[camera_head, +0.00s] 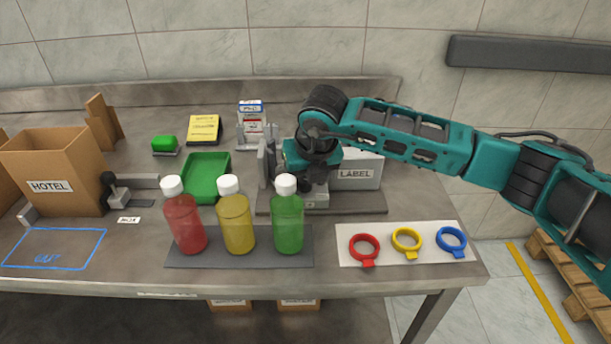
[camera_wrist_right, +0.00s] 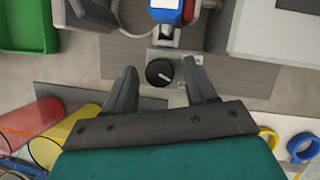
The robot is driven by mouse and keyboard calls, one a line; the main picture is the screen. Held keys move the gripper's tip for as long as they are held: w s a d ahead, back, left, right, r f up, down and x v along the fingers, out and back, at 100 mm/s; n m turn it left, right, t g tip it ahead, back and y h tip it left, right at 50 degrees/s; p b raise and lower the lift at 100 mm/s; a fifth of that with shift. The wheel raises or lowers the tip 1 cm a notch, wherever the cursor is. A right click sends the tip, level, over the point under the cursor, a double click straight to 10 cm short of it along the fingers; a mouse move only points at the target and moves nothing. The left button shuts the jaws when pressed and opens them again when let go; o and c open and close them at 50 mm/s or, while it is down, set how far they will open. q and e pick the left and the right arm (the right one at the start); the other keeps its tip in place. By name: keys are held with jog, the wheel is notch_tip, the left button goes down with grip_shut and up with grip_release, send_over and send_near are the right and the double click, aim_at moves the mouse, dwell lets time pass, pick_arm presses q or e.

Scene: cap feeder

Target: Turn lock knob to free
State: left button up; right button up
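The lock knob (camera_wrist_right: 160,72) is a round black dial with a light pointer mark, set on a grey block in the right wrist view. My right gripper (camera_wrist_right: 161,66) is open, with one finger on each side of the knob. I cannot tell whether the fingers touch it. In the head view my right gripper (camera_head: 308,172) points down at the cap feeder (camera_head: 267,160), and the arm hides the knob there. My left gripper is not in view.
Red (camera_head: 186,222), yellow (camera_head: 237,222) and green (camera_head: 287,222) capped bottles stand on a dark mat in front. A white box marked LABEL (camera_head: 357,174) is just right of the gripper. Coloured rings lie on a white sheet (camera_head: 385,256). A green tray (camera_head: 222,160) is to the left.

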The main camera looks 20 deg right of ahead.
jog(key=c, duration=1)
jog(key=shift+o, duration=0.2)
jog(key=shift+f+m+b, duration=0.1)
jog(key=shift+m+b, duration=0.3)
jog(key=shift+b, duration=0.05)
jog(key=shift+m+h, duration=0.3)
jog(key=o, duration=1)
jog(key=shift+o, duration=0.2)
jog(key=shift+r, duration=0.2)
jog(key=v, duration=1.2)
jog(key=shift+s+r, duration=0.2)
jog(key=shift+r, duration=0.15)
